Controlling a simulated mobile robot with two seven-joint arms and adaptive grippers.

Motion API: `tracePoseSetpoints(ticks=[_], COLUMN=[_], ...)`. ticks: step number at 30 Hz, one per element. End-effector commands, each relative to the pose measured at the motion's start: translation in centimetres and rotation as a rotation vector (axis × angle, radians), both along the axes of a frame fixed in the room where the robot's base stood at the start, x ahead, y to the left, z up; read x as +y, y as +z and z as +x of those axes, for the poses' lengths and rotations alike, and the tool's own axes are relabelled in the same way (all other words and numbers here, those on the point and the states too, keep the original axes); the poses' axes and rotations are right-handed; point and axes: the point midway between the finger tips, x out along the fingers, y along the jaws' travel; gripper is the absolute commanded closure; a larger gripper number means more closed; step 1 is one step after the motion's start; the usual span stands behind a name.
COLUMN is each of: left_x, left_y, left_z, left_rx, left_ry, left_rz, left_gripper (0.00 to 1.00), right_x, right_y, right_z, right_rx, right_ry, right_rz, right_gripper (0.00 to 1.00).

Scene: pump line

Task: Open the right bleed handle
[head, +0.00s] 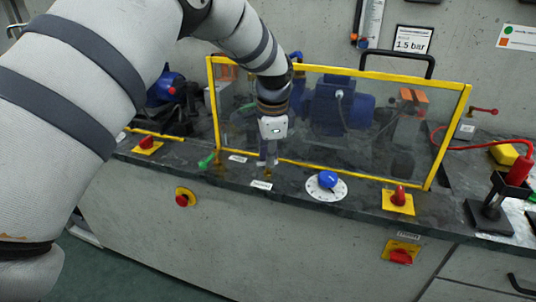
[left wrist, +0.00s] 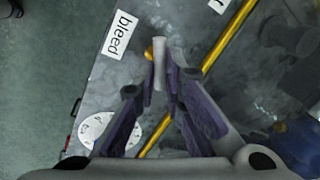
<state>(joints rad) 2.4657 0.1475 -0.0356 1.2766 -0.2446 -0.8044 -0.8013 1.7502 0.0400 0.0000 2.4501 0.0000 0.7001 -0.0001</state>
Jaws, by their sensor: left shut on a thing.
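My left gripper (head: 268,158) reaches down to the bench top in front of the yellow-framed clear guard. In the left wrist view its fingers (left wrist: 161,85) are shut on a short pale grey handle (left wrist: 160,62) with a brass-coloured part (left wrist: 149,52) beside its tip. A white label reading "bleed" (left wrist: 119,33) lies beside that handle; a label plate (head: 261,184) also shows below the gripper in the head view. Most of the handle is hidden by the fingers in the head view. A green handle (head: 207,160) stands farther left. My right gripper is not in view.
The clear guard's yellow frame (head: 448,135) stands close behind the gripper, with a blue pump motor (head: 345,108) behind it. A blue knob on a white dial (head: 327,181) and a red switch on a yellow plate (head: 398,198) sit to the right. Free bench lies between.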

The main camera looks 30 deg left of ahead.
Motion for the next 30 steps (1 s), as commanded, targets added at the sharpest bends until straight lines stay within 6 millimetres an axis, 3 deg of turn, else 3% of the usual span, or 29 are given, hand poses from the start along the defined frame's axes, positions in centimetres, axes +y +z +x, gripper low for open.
tracePoseSetpoints(ticks=[30], left_x=[0.2], left_y=[-0.5], left_z=[0.5], left_rx=[0.006], left_ry=[0.899], left_rz=[0.001], left_gripper=[1.0], right_x=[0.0], right_y=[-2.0], right_z=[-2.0], right_rx=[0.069], right_ry=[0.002], right_rz=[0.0], right_gripper=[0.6])
